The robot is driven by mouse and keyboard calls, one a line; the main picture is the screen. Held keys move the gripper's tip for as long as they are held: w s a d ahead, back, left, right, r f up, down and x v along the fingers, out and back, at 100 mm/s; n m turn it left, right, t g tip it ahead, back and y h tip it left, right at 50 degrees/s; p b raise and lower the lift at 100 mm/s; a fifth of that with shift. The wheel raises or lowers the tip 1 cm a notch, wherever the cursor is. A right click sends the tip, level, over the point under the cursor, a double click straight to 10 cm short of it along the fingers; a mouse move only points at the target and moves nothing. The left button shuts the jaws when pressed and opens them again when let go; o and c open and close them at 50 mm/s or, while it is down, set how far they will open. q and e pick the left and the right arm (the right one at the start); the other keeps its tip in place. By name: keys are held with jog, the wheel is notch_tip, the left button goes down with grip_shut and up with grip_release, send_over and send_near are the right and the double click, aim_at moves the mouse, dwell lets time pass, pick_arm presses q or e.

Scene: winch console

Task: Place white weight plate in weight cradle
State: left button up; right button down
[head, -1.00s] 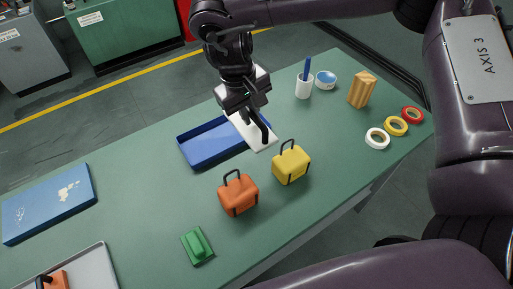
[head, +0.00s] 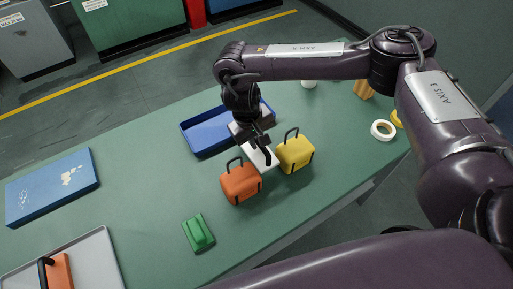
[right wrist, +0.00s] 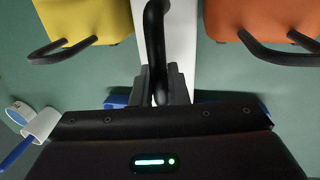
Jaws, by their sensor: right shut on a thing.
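The white weight plate (head: 256,158) has a black handle, and my right gripper (head: 264,148) is shut on that handle. The plate's front end is between the orange block (head: 241,184) and the yellow block (head: 296,153), both with black handles. In the right wrist view the white plate (right wrist: 182,40) runs between the yellow block (right wrist: 82,18) and the orange block (right wrist: 255,18). My right gripper (right wrist: 163,92) hides part of it. Whether the plate touches the table is unclear. I cannot tell which thing is the weight cradle. My left gripper is not in view.
A blue tray (head: 195,144) lies just behind the plate. A green block (head: 198,233) sits in front. A blue panel (head: 50,188) and a grey tray (head: 98,250) with an orange piece are at left. A white tape roll (head: 382,130) is at right. The table's left middle is clear.

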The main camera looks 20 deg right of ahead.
notch_tip(320, 180, down, 3)
jog(key=shift+r+b, duration=0.15)
jog(key=shift+b, duration=0.25)
jog(key=shift+f, duration=0.6)
jog(key=c, duration=1.8)
grip_release()
jog(key=shift+f, duration=0.2)
jog(key=o, duration=0.4)
jog(key=shift+r, duration=0.1)
